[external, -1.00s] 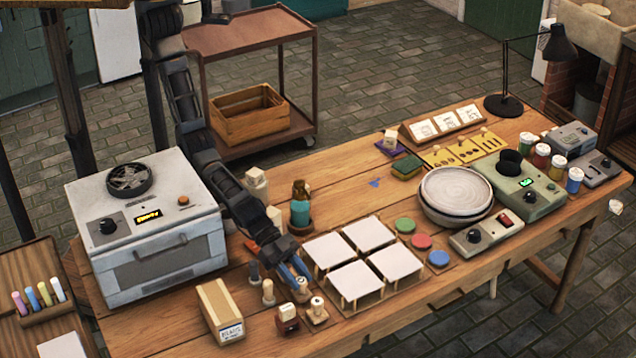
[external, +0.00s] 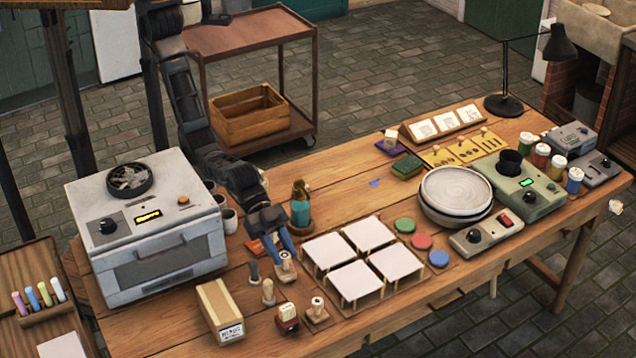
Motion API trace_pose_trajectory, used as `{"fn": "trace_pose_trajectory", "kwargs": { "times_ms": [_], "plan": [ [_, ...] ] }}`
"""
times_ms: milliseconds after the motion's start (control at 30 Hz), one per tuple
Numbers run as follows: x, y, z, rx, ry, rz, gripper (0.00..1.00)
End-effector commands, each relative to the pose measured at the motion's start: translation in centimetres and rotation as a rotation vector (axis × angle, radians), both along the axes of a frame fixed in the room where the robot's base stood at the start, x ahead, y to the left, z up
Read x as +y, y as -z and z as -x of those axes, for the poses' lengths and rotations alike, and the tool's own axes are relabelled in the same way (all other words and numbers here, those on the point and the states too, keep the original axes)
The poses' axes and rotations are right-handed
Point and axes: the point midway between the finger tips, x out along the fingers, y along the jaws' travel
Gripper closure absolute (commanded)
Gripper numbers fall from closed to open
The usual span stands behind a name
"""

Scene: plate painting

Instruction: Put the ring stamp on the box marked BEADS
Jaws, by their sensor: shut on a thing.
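My gripper (external: 279,250) is over the front left part of the table, its blue fingers pointing down and shut on a small pale wooden stamp (external: 286,270). I take this to be the ring stamp; its marking is too small to read. The fingers hide the top of it, and I cannot tell how far it is above the table. The cardboard box (external: 212,298) stands to the left and nearer the camera, with a white label (external: 231,332) on its front end. The label is too blurred to read surely. Nothing rests on the box's top.
Other stamps stand close by: a grey one (external: 254,273), a wooden one (external: 268,293), a dark red one (external: 288,318) and one on a wooden square (external: 317,314). White tiles (external: 355,281) lie to the right. A kiln-like oven (external: 150,245) stands left; a teal bottle (external: 300,208) is behind.

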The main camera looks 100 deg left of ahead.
Motion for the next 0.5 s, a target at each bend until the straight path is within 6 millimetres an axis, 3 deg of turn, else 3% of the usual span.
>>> {"fn": "trace_pose_trajectory", "kwargs": {
  "times_ms": [200,500],
  "plan": [
    [-4.4,-3.1,5.0,-0.002,0.292,0.003,0.97],
    [-7.3,-6.5,10.6,-0.002,0.585,0.002,0.97]
  ]
}}
